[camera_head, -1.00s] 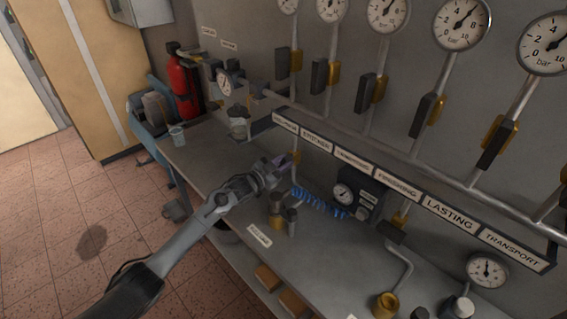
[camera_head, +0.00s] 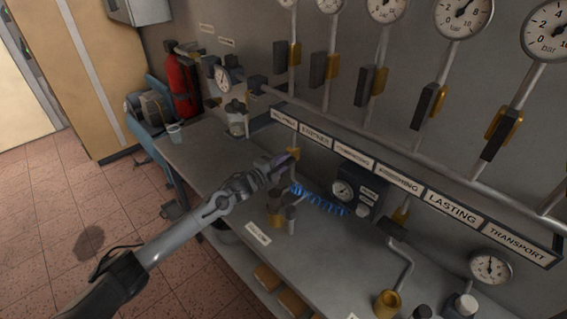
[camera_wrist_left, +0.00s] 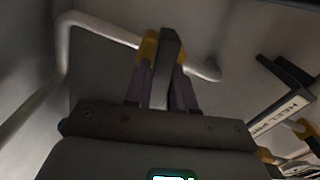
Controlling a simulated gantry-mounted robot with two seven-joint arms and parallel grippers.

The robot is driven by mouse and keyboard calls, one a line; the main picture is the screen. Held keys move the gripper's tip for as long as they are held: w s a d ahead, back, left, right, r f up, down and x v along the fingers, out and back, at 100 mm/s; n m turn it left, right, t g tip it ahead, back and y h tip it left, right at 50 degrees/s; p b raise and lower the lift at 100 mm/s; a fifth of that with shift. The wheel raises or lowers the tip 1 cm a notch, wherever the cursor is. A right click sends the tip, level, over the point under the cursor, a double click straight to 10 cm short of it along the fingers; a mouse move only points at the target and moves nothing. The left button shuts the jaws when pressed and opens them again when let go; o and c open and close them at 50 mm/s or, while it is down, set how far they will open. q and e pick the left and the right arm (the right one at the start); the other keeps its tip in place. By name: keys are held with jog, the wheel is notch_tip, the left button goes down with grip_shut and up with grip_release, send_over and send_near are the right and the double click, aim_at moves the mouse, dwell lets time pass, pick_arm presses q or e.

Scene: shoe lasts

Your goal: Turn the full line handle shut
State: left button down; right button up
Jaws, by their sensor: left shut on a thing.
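A grey lever handle (camera_wrist_left: 167,60) sits on a brass valve (camera_wrist_left: 148,46) on a pale pipe in the left wrist view. The dark fingers of my left gripper (camera_wrist_left: 162,88) are on both sides of the handle and shut on it. In the head view my left gripper (camera_head: 284,164) reaches under the left end of the label rail, by the brass valve (camera_head: 294,153). The handle itself is mostly hidden there by the fingers. Whether this is the full line cannot be read. My right gripper is out of view.
The label rail (camera_head: 400,187) runs above the grey bench (camera_head: 205,158). Several dark-handled valves (camera_head: 376,81) and gauges (camera_head: 463,16) line the wall.

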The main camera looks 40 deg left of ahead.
pick_arm(q)
jog(key=shift+m+b, duration=0.3)
jog(key=shift+m, duration=1)
jog(key=shift+f, duration=0.1)
jog(key=c, duration=1)
grip_release()
jog(key=shift+c, duration=0.2)
jog(key=shift+s, duration=0.1)
jog(key=s+a+p, duration=0.1)
jog(key=s, duration=0.9)
jog(key=shift+s+a+p, duration=0.15)
jog(key=shift+s+p, duration=0.15)
